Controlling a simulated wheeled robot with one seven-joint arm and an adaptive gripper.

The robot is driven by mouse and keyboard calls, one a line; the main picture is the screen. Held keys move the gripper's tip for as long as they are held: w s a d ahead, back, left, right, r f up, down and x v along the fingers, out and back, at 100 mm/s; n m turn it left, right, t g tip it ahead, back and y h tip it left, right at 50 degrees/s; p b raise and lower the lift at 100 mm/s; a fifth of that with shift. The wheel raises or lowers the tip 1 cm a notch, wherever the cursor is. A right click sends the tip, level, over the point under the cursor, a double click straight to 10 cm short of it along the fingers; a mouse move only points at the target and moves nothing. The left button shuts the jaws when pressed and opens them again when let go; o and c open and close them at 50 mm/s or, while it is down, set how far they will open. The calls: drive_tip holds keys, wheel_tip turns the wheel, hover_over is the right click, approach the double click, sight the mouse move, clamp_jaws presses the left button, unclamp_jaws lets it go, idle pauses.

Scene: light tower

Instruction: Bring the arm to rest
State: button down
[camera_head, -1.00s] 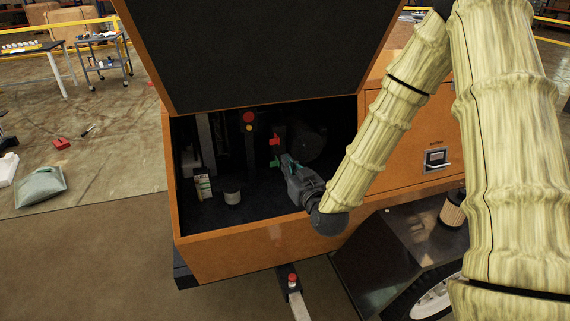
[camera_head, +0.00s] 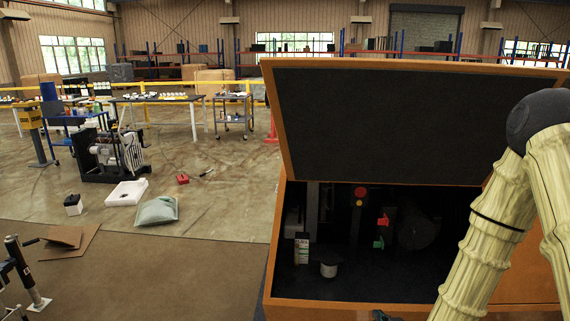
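My arm (camera_head: 489,231), in a pale bamboo-like cover, comes in from the right and slopes down to the bottom edge, in front of the orange light tower cabinet (camera_head: 350,313). Its dark elbow joint (camera_head: 538,118) is at the upper right. A small dark grey piece (camera_head: 384,316) at the bottom edge may be part of my gripper. The rest of the gripper is cut off, so its fingers and anything held are hidden.
The cabinet lid (camera_head: 390,115) stands open above a dark bay with a red knob (camera_head: 360,192), red and green parts (camera_head: 379,243) and a white cylinder (camera_head: 329,269). Left on the floor lie a grey bag (camera_head: 157,211), a white box (camera_head: 127,192) and a red item (camera_head: 183,179).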

drive_tip(key=s+a+f+g, duration=0.1)
drive_tip(key=s+f+g, duration=0.3)
drive_tip(key=s+f, duration=0.7)
drive_tip(key=s+a+f+g, duration=0.2)
drive_tip(key=s+f+g, duration=0.3)
drive_tip(key=s+f, duration=0.5)
drive_tip(key=s, duration=0.5)
drive_tip(key=shift+f+m+g, duration=0.3)
drive_tip(key=shift+f, duration=0.1)
drive_tip(key=c, duration=1.9)
unclamp_jaws()
drive_tip(key=s+f+g, duration=0.2)
drive_tip(key=s, duration=0.6)
drive_tip(key=shift+s+a+f+g+h, duration=0.15)
drive_tip(key=shift+s+f+g+h, duration=0.15)
drive_tip(key=shift+s+h, duration=0.1)
drive_tip(key=o, duration=0.4)
drive_tip(key=shift+s, duration=0.2)
drive_tip(key=shift+c, duration=0.2)
drive_tip(key=shift+o, duration=0.5)
drive_tip(key=shift+a, duration=0.1)
